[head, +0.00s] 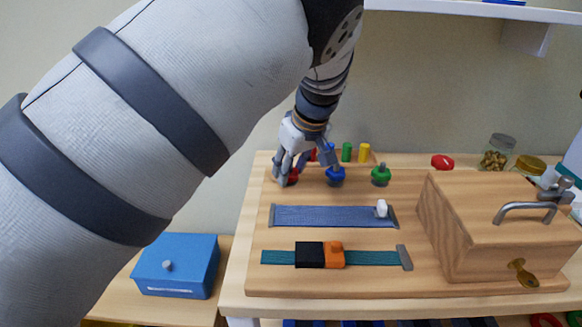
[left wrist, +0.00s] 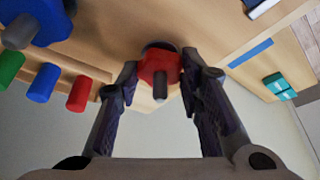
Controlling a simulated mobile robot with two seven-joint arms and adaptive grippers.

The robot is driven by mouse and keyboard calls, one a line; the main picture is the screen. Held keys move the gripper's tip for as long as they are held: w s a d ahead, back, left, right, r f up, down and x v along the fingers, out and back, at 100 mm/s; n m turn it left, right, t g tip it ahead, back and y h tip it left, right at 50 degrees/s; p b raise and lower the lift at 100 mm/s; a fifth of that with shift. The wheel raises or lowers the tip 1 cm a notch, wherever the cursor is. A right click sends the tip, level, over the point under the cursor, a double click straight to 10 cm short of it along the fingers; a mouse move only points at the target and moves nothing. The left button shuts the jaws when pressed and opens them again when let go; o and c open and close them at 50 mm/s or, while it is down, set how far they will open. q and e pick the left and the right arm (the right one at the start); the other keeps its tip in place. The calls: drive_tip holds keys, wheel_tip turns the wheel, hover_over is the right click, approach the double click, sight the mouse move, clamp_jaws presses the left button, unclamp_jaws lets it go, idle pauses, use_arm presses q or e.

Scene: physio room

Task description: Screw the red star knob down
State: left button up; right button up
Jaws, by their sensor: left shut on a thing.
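The red star knob (head: 293,178) is at the back left of the wooden board (head: 430,289), partly hidden by my left gripper (head: 302,167) in the head view. In the left wrist view, the red star knob (left wrist: 157,66) sits between the two fingers of my left gripper (left wrist: 160,73), with a grey threaded stud or post end showing at its middle. The left gripper is shut on the knob. How far down the knob sits on its post I cannot tell. My right gripper is in neither view.
A blue knob (head: 336,176) and a green knob (head: 381,175) stand to the right in the same row. Coloured pegs (head: 347,152) stand behind. A blue zip strip (head: 330,216), a buckled strap (head: 375,258) and a wooden box (head: 480,255) with a tap occupy the board's front and right.

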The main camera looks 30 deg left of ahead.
use_arm(q)
drive_tip(key=shift+r+m, duration=0.25)
drive_tip(key=shift+m, duration=0.15)
drive_tip(key=m+t+p, duration=0.1)
drive_tip(key=m+p, duration=0.1)
drive_tip(key=m, duration=0.1)
drive_tip(key=shift+s+a+r+h, duration=0.1)
drive_tip(key=shift+r+h, duration=0.05)
drive_tip(key=shift+h, duration=0.25)
drive_tip(key=m+t+p, duration=0.1)
drive_tip(key=m, duration=0.1)
drive_tip(key=shift+m+h, duration=0.4)
drive_tip(key=shift+a+f+m+h, duration=0.1)
drive_tip(key=shift+f+m+h, duration=0.2)
drive_tip(key=shift+m, duration=0.6)
drive_tip(key=m+h, duration=0.1)
drive_tip(key=m, duration=0.2)
drive_tip(key=shift+a+m+t, duration=0.1)
drive_tip(key=shift+m+t, duration=0.2)
drive_tip(key=shift+t, duration=0.1)
drive_tip(key=m+h, duration=0.2)
drive_tip(key=m, duration=0.2)
drive_tip(key=shift+a+m, duration=0.1)
drive_tip(key=shift+m, duration=0.3)
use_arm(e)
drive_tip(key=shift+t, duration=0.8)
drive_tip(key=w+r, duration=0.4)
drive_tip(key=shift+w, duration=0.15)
use_arm(q)
drive_tip(key=shift+m, duration=0.3)
